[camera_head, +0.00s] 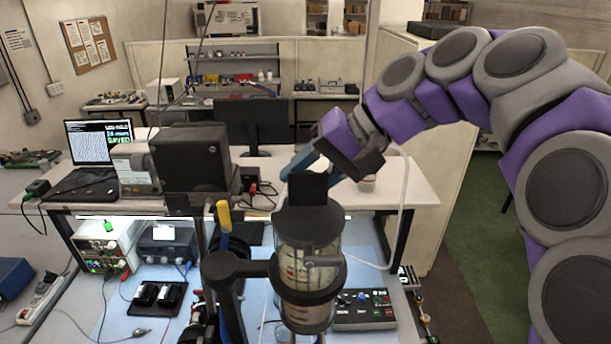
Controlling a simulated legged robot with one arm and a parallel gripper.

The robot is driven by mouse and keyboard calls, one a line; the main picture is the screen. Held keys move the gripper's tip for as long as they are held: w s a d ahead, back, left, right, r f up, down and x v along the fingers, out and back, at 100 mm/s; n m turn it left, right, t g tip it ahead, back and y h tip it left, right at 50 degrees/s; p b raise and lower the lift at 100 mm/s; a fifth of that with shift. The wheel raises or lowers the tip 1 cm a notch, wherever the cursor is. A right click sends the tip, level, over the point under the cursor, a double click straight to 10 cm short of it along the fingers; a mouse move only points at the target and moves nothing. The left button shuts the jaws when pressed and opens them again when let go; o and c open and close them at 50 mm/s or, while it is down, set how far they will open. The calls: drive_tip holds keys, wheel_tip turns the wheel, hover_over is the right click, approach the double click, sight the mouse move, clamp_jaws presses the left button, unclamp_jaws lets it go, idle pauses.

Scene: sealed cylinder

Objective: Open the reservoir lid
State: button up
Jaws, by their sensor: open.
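The reservoir is an upright clear cylinder (310,262) with dark rings, held by a black clamp arm (242,268) at its left. Its dark lid (308,222) sits on top, with an upright black block-shaped handle (308,188). The lid looks closed on the cylinder. My gripper (318,172) reaches in from the right on my purple and grey arm, just above and behind the lid handle. Its blue-grey fingers are apart and partly hidden by the handle. I cannot tell whether a finger touches the handle. Nothing shows in its grip.
A bench behind holds a laptop (100,150), a dark box (190,160) and a monitor (250,122). A yellow-handled tool (223,215) stands left of the cylinder. A control box (363,310) lies at lower right. A white tube (402,215) hangs right of the cylinder.

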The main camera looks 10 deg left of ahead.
drive_tip(key=shift+d+f, duration=0.1)
drive_tip(key=shift+f, duration=0.3)
drive_tip(key=shift+s, duration=0.1)
